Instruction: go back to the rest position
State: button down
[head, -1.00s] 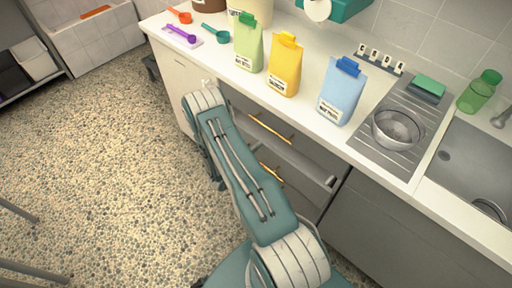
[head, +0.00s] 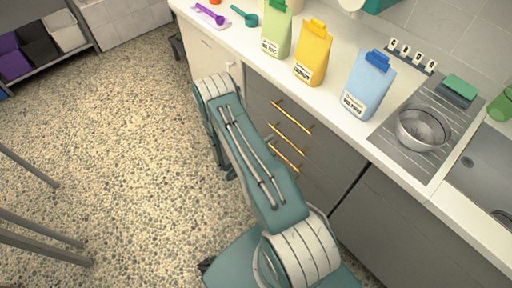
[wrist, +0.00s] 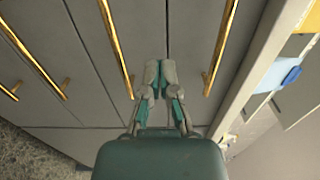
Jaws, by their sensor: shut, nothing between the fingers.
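My gripper (wrist: 157,80) shows in the wrist view with its two fingers together and nothing between them. It is in front of the grey drawer fronts (wrist: 185,30), between two gold bar handles, and looks apart from both. In the head view my folded teal arm stands in front of the counter, and the gripper itself is hidden. The grey drawer cabinet (head: 262,100) has gold handles (head: 291,115), and its drawers look shut.
The white counter (head: 345,135) holds green, yellow (head: 313,55) and blue (head: 368,88) bags, a metal bowl (head: 422,128) and scoops. A shelf with bins (head: 38,45) stands at the far left. Metal legs (head: 40,238) are at the left edge. The speckled floor (head: 110,150) between is open.

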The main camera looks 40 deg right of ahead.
jog(key=a, duration=0.7)
jog(key=s+a+r+m+g+y, duration=0.2)
jog(key=r+m+g+y, duration=0.15)
jog(key=r+m, duration=0.75)
jog(key=s+a+r+m+g+y, duration=0.2)
jog(key=r+m+y, duration=0.2)
jog(key=r+m, duration=0.7)
jog(key=s+a+r+m+t+y, duration=0.5)
jog(key=a+r+m, duration=0.2)
jog(key=r, duration=0.2)
jog(key=s+a+r+m+t+y, duration=0.5)
jog(key=s+a+r+m, duration=0.1)
jog(key=r, duration=0.4)
jog(key=shift+s+a+m, duration=0.15)
jog(key=shift+a+m, duration=0.45)
jog(key=shift+m, duration=0.3)
jog(key=shift+y, duration=0.25)
